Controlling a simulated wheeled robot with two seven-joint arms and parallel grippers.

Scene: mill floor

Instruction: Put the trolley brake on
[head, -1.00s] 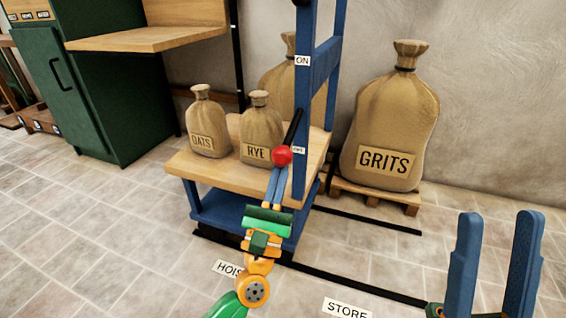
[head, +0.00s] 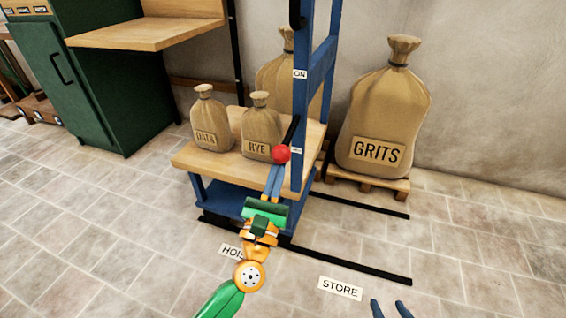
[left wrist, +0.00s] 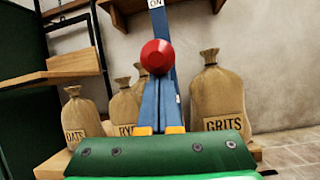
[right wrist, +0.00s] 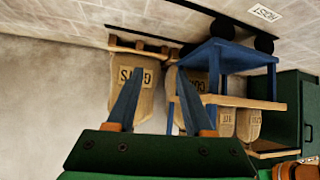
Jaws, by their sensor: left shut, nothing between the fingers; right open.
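The trolley's blue frame (head: 302,130) carries a brake lever with a red knob (head: 281,154) on a dark rod. The knob is low, beside the lower label (head: 296,150); the "ON" label (head: 299,74) is higher up the post. My left gripper (head: 276,172) is shut and empty, its blue fingertips just below and in front of the knob. In the left wrist view the knob (left wrist: 158,57) stands above the closed fingers (left wrist: 158,95); I cannot tell whether they touch. My right gripper (head: 389,308) is open and empty at the bottom edge, away from the trolley.
Sacks marked OATS (head: 210,122) and RYE (head: 262,130) stand on the wooden trolley deck (head: 205,161). A GRITS sack (head: 383,110) stands on a pallet behind, right. Dark floor strips and a STORE label (head: 340,288) lie in front. Floor at right is clear.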

